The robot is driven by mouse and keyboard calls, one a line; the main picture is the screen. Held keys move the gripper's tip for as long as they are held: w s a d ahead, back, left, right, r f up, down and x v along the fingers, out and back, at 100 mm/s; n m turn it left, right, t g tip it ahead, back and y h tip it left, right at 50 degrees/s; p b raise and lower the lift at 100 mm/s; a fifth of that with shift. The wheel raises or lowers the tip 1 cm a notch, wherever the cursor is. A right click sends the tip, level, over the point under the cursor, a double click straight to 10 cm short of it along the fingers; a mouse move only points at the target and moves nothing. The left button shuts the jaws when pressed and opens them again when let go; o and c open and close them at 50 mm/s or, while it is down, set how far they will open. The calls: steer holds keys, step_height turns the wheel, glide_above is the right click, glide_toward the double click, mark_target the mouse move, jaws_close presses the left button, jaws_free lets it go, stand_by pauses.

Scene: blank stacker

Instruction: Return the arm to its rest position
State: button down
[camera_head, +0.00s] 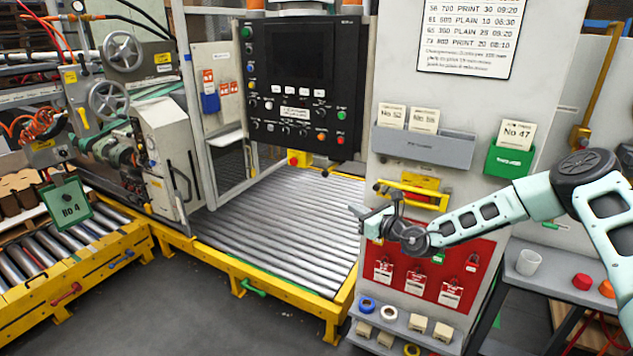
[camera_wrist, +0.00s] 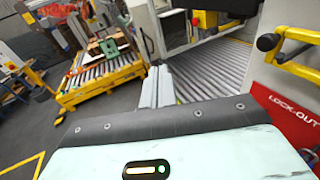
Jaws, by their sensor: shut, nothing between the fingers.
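My arm (camera_head: 490,215) reaches in from the right in the head view, with its elbow raised and its forearm sloping down to the left. My gripper (camera_head: 358,211) is at its end, in front of the left edge of the grey cabinet (camera_head: 401,262), above the red lock-out board (camera_head: 440,285). It is small there, shut and empty. In the wrist view a pale, dark-edged part of my arm fills the bottom, and a grey part (camera_wrist: 157,88) juts up from behind it.
A yellow handle (camera_head: 412,194) is close beside my gripper; it also shows in the wrist view (camera_wrist: 295,50). A roller conveyor (camera_head: 285,225) lies left, under a hanging control panel (camera_head: 303,85). A shelf with tape rolls (camera_head: 389,313) is below. Grey floor (camera_head: 185,310) is clear at front left.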

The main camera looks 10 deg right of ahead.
steer(key=s+a+r+n+g+y+b, duration=0.1)
steer(key=s+a+r+n+g+y, duration=0.15)
steer(key=s+a+n+g, duration=0.35)
steer(key=s+a+r+n+g+y+b, duration=0.1)
steer(key=s+a+r+n+y, duration=0.15)
steer(key=s+a+n, duration=0.4)
steer(key=s+a+r+n+g+y, duration=0.2)
steer(key=s+a+n+g+y, duration=0.15)
steer(key=a, duration=0.55)
steer(key=s+a+n+g+h+b, duration=0.1)
steer(key=s+a+n+g, duration=0.15)
steer(key=s, duration=0.25)
steer(key=s+a+n+g+h, duration=0.1)
steer(key=s+n+g+h, duration=0.1)
steer(key=s+n+g, duration=0.3)
steer(key=s+d+n+g+h+b, duration=0.15)
steer(key=s+n+h, duration=0.45)
steer(key=s, duration=0.8)
steer(key=s+d+n+t+h+b, duration=0.2)
steer(key=s+d+n+t+h, duration=0.2)
steer(key=s+d+n+h, duration=0.2)
steer(key=s+d+n, duration=0.2)
steer(key=d+n, duration=0.1)
steer(key=d, duration=0.1)
steer(key=shift+s+d+h+b, duration=0.3)
steer(key=shift+d+h, duration=0.05)
